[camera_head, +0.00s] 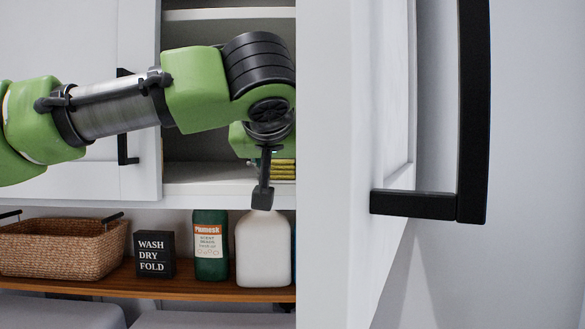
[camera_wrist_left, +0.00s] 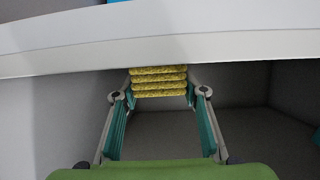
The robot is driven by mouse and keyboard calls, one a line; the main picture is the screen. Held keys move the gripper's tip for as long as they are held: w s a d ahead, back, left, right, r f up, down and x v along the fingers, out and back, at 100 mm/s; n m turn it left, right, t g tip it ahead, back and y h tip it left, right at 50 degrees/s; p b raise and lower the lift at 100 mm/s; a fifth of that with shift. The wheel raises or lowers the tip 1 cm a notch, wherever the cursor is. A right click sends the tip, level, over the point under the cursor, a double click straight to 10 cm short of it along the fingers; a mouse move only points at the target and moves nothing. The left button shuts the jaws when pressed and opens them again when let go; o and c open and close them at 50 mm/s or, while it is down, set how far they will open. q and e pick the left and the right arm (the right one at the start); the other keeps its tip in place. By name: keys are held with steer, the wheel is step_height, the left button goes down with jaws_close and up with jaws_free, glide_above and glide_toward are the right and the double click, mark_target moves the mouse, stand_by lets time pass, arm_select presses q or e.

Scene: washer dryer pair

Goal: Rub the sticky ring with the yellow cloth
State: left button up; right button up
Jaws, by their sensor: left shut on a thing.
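The yellow cloth (camera_wrist_left: 159,82) shows in the left wrist view as a folded, layered bundle. My left gripper (camera_wrist_left: 160,94) is shut on it, with a teal-lined finger at each side. In the head view, part of the yellow cloth (camera_head: 284,170) shows in the open cupboard, behind my left gripper (camera_head: 266,180) and cut off by the cabinet door at right. Whether the cloth touches the shelf is unclear. I cannot make out the sticky ring in either view. My right gripper is not in view.
An open white cabinet door (camera_head: 335,200) with a black handle (camera_head: 473,110) fills the right side, close to my left arm. Below, a wooden shelf (camera_head: 170,287) holds a wicker basket (camera_head: 62,250), a dark sign (camera_head: 153,254), a green bottle (camera_head: 210,247) and a white jug (camera_head: 263,252).

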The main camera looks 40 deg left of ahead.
arm_select(q)
steer(key=shift+s+a+f, duration=0.15)
steer(key=shift+s+a, duration=0.4)
steer(key=shift+a, duration=0.05)
step_height(320, 180, up, 6)
steer(key=p, duration=0.4)
steer(key=shift+p, duration=0.4)
steer(key=shift+w, duration=0.15)
steer(key=shift+r+p, duration=1.25)
steer(key=shift+r, duration=0.35)
